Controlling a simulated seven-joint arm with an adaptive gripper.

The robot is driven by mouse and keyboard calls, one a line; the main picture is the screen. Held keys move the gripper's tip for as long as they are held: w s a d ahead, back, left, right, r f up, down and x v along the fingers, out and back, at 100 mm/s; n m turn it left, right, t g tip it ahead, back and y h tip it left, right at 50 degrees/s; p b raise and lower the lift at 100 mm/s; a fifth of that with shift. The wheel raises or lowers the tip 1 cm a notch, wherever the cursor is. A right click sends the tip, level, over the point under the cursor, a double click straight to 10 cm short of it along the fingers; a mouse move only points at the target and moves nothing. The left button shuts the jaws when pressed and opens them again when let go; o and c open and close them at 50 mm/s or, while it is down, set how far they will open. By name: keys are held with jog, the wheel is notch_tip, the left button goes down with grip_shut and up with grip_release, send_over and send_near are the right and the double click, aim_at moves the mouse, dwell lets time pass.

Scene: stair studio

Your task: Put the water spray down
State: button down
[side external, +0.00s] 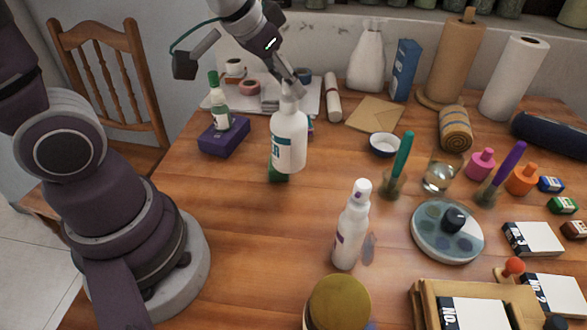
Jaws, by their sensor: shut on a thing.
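A white bottle with a teal label (289,140), which looks like the water spray, hangs roughly upright from my gripper (289,88). My gripper is shut on its top, and the fingers hide part of the nozzle. The bottle is over the left-middle of the wooden table (225,200); whether its base touches the table is hard to tell. A small green thing (279,174) shows just behind or under its lower left side, mostly hidden.
A purple box (223,138) with a green-capped bottle (220,105) stands at left. A white pump bottle (350,228) stands in front. A bowl (384,145), brushes, a glass (441,174) and a palette (447,231) crowd the right. The front-left table is clear.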

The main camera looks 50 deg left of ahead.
jog(key=w+f, duration=0.3)
jog(key=w, duration=0.4)
jog(key=w+a+f, duration=0.1)
jog(key=w+f, duration=0.2)
jog(key=w, duration=0.4)
jog(key=shift+w+a, duration=0.2)
jog(key=shift+w, duration=0.1)
jog(key=shift+f, duration=0.1)
jog(key=c, duration=1)
grip_release()
jog(key=shift+c, duration=0.2)
